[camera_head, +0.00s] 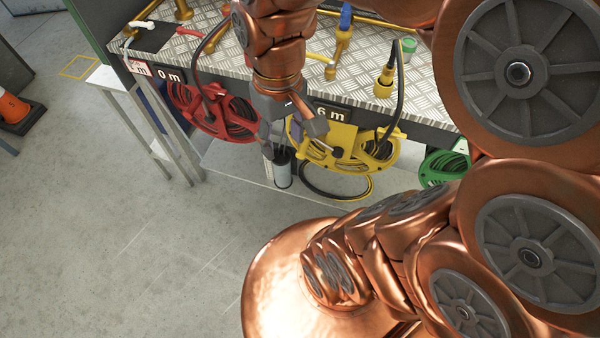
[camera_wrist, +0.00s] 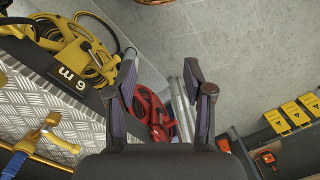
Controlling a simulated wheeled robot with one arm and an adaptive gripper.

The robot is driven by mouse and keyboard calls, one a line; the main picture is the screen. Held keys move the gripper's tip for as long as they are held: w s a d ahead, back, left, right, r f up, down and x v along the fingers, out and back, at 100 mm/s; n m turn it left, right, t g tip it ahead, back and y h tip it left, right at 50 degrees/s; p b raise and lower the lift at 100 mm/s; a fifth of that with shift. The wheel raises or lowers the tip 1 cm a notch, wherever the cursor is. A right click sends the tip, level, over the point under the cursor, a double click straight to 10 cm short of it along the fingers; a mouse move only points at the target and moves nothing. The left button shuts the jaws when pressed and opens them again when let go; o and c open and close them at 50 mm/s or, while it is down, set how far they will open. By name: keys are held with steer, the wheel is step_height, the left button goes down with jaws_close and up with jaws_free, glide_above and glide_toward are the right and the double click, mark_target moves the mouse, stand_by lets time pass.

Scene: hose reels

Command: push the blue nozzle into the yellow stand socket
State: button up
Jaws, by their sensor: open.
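A blue piece (camera_head: 346,17), which looks like the blue nozzle, stands upright on a yellow-brass fitting (camera_head: 342,42) on the bench top. It also shows at the lower left edge of the wrist view (camera_wrist: 14,166). I cannot tell how deep it sits or whether that fitting is the stand socket. Another yellow upright holder (camera_head: 383,85) stands to its right, with a black hose at its top. My gripper (camera_head: 292,132) is open and empty, pointing down in front of the bench edge. In the wrist view its fingers (camera_wrist: 162,82) are apart, with nothing between them.
A red hose reel (camera_head: 205,112), a yellow reel (camera_head: 378,152) and a green reel (camera_head: 440,166) hang along the front of the metal bench (camera_head: 285,62).

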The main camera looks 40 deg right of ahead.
steer(key=s+a+f+g, duration=0.1)
steer(key=s+f, duration=0.2)
steer(key=s, duration=0.4)
steer(key=shift+s+a+h, duration=0.15)
steer(key=shift+a+h, duration=0.15)
steer(key=shift+a, duration=0.05)
steer(key=shift+r+p, duration=0.85)
steer(key=shift+p, duration=0.05)
steer(key=shift+d, duration=0.1)
